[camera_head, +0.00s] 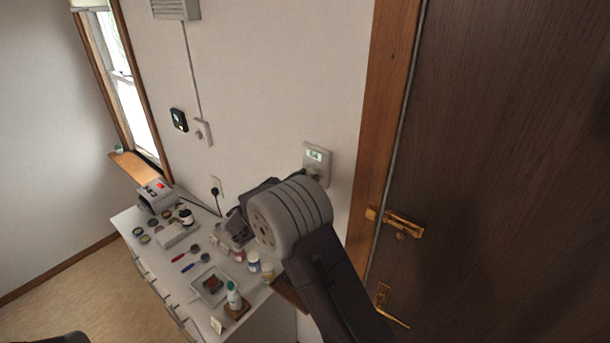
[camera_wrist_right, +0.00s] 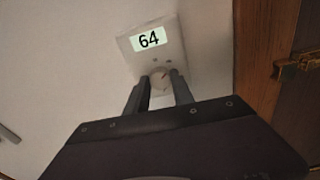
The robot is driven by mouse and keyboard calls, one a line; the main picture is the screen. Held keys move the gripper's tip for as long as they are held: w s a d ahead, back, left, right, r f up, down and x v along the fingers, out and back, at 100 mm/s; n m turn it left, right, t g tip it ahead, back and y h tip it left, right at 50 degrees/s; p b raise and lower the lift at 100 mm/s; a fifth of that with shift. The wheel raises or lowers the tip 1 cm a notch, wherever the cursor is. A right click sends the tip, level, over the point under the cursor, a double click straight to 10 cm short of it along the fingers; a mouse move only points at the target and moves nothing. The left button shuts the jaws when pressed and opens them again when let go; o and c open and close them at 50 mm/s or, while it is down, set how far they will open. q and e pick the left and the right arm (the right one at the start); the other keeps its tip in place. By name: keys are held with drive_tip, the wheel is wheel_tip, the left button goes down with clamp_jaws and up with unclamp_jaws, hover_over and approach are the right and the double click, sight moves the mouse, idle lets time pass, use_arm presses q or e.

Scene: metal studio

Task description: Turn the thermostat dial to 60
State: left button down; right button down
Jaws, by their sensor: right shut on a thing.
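The thermostat (camera_head: 318,157) is a pale box on the wall beside the door frame, with a small lit display. In the right wrist view its display (camera_wrist_right: 149,39) reads 64. The round dial (camera_wrist_right: 160,78) sits below the display and has a small dark mark. My right gripper (camera_wrist_right: 160,88) is shut on the dial, one finger on each side of it. My left gripper is not in view.
The wooden door (camera_head: 500,150) and its brass latch (camera_head: 402,222) are close to the right of my right arm. A white cabinet (camera_head: 277,318) below carries jars, a bottle (camera_head: 234,296) and several small items. Another wall control (camera_head: 203,132) is further left.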

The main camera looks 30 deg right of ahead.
drive_tip(key=shift+r+n+p, duration=0.25)
drive_tip(key=shift+n+p, duration=0.1)
drive_tip(key=shift+n, duration=0.35)
drive_tip(key=c, duration=1.1)
unclamp_jaws()
drive_tip(key=shift+w+d+f, duration=0.1)
drive_tip(key=shift+d, duration=0.05)
drive_tip(key=b+v, duration=0.3)
drive_tip(key=v, duration=0.6)
drive_tip(key=shift+b, duration=0.35)
